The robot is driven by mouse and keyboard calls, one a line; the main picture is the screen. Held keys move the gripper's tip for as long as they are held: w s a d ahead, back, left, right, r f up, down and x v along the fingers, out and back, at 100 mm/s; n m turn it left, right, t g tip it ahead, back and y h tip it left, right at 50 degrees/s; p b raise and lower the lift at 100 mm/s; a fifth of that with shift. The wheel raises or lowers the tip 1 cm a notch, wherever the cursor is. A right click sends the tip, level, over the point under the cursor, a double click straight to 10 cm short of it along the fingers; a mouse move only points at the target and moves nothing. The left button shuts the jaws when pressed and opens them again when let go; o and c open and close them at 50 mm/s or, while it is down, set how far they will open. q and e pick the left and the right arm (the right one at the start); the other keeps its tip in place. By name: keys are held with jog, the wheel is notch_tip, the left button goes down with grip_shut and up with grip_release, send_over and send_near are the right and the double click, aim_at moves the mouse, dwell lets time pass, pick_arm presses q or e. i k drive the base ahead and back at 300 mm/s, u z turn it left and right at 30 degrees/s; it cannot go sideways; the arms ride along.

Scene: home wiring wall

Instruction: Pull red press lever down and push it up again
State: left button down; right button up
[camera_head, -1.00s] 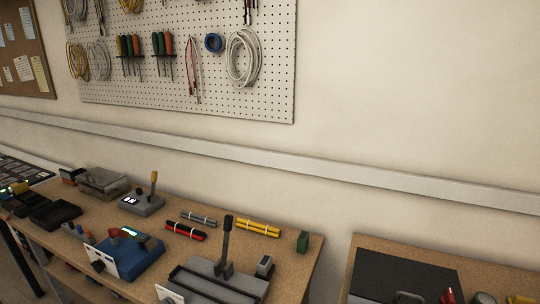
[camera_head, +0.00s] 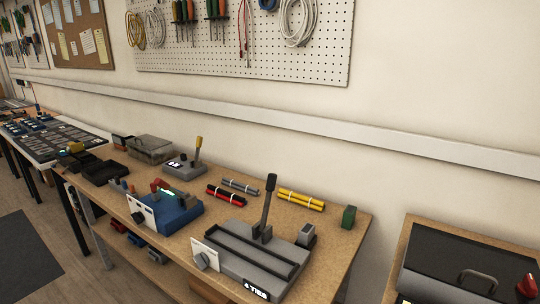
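No lever is clearly marked as the red press lever. A small red part (camera_head: 159,185) sits on top of a blue device (camera_head: 178,214) on the middle workbench. Another red piece (camera_head: 528,287) shows at the right edge, on the right bench, partly cut off by the frame. A grey device (camera_head: 248,258) has an upright dark lever (camera_head: 268,203) and a label plate at its front. Neither of my grippers is in view.
The workbench (camera_head: 338,238) also holds red-black, grey and yellow bundles (camera_head: 301,200), a green block (camera_head: 348,217), and a grey box with a yellow-tipped lever (camera_head: 197,150). A gap separates it from the right bench (camera_head: 408,232). A pegboard (camera_head: 225,55) hangs behind.

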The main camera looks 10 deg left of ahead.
aim_at(163, 184)
jog(key=k, duration=0.5)
jog(key=u, duration=2.1)
jog(key=i, duration=1.35)
jog(key=z, duration=1)
